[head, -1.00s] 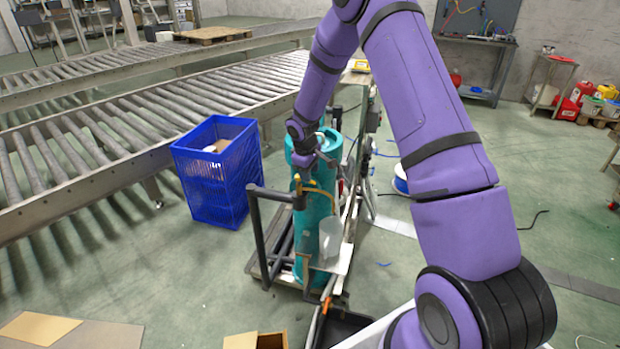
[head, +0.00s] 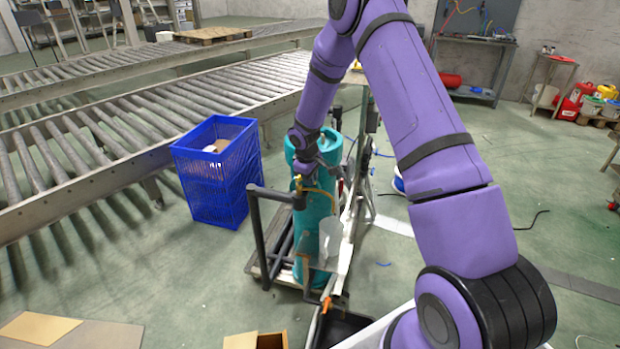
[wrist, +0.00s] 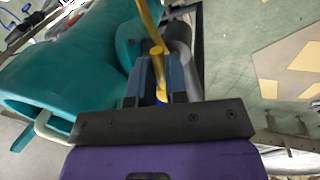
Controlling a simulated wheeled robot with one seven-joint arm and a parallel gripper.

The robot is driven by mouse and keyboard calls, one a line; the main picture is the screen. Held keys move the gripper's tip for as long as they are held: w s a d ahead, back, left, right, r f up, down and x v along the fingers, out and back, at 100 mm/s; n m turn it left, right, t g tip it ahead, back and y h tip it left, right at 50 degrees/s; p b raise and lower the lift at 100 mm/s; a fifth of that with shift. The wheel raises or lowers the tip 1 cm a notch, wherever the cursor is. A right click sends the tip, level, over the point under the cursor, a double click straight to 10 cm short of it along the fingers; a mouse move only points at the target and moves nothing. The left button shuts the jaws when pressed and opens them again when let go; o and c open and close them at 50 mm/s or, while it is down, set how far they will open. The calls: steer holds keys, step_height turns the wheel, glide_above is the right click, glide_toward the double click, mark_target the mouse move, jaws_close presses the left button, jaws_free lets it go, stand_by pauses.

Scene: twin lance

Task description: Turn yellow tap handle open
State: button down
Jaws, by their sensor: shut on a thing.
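The yellow tap handle (wrist: 151,22) stands up between my gripper's fingers in the wrist view, with a rounded yellow end near them. My gripper (wrist: 160,88) is shut on it. In the head view the yellow tap piping (head: 318,190) shows in front of a teal cylinder (head: 317,222), and my gripper (head: 300,184) is at its left end, largely hidden by my wrist. The teal cylinder (wrist: 75,55) fills the left of the wrist view.
The cylinder stands on a cart with a dark push bar (head: 258,235) close by my gripper. A translucent container (head: 330,238) sits below the tap. A blue crate (head: 225,185) is to the left, by a roller conveyor (head: 90,150). Open floor lies to the right.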

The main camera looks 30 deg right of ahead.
steer(key=shift+w+d+n, duration=0.2)
steer(key=shift+d+n, duration=0.05)
steer(key=shift+n, duration=0.45)
steer(key=shift+w+d+n, duration=0.15)
steer(key=shift+d+n, duration=0.1)
steer(key=shift+n, duration=0.45)
steer(key=c, duration=1.1)
jaws_free()
steer(key=r, duration=0.3)
steer(key=s+a+r, duration=0.1)
steer(key=r, duration=0.6)
steer(key=shift+s+a+r, duration=0.25)
steer(key=shift+s+r, duration=0.05)
